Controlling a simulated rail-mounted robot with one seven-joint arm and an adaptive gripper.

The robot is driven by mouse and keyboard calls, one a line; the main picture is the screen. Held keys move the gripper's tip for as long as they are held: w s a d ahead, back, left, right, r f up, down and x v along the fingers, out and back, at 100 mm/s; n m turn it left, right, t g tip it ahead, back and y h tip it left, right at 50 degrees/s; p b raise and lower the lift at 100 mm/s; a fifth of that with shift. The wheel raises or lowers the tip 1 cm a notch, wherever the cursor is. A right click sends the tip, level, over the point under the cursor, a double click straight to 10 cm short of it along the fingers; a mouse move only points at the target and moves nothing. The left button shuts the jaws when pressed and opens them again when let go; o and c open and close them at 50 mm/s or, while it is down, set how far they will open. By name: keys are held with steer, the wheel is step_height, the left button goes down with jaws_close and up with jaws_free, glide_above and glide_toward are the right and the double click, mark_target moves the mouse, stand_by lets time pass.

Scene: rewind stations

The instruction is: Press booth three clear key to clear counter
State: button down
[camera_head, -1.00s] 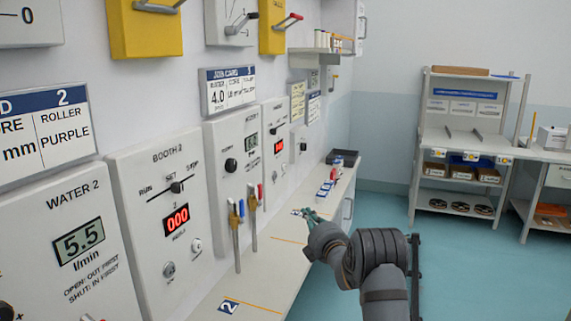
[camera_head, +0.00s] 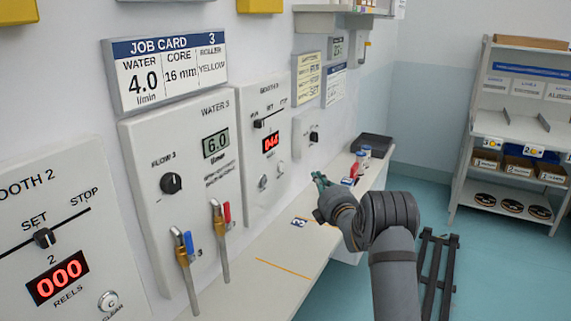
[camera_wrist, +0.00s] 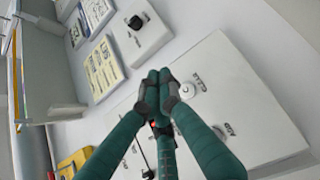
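The booth three panel (camera_head: 285,112) is on the wall in the head view, with a set/stop slider and a red lit counter (camera_head: 271,142) whose digits are blurred, perhaps 044. Its small round clear key (camera_head: 281,168) is low on the panel, right of another round knob (camera_head: 263,182). My gripper (camera_head: 319,179) is in front and to the right of the panel, over the ledge. In the wrist view my gripper (camera_wrist: 160,84) has its teal fingers together at the tips, with nothing visible between them. A silver round key (camera_wrist: 188,89) beside lettering shows just right of the tips; contact cannot be told.
The water 3 panel (camera_head: 174,148) has blue and red levers (camera_head: 184,244) jutting out left of booth three. The white ledge (camera_head: 262,290) runs below. Small bottles (camera_head: 360,160) and a dark tray (camera_head: 373,145) stand at its far end. A shelf rack (camera_head: 510,125) is at right.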

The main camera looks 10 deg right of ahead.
mark_target(282, 167)
steer(key=shift+s+a, duration=0.1)
steer(key=shift+s, duration=0.1)
steer(key=shift+w, duration=0.15)
steer(key=w+a+p, duration=0.2)
steer(key=w+a, duration=0.3)
steer(key=a, duration=0.2)
stand_by(0.4)
stand_by(0.9)
steer(key=shift+w+a, duration=0.1)
steer(key=shift+a, duration=0.1)
stand_by(0.4)
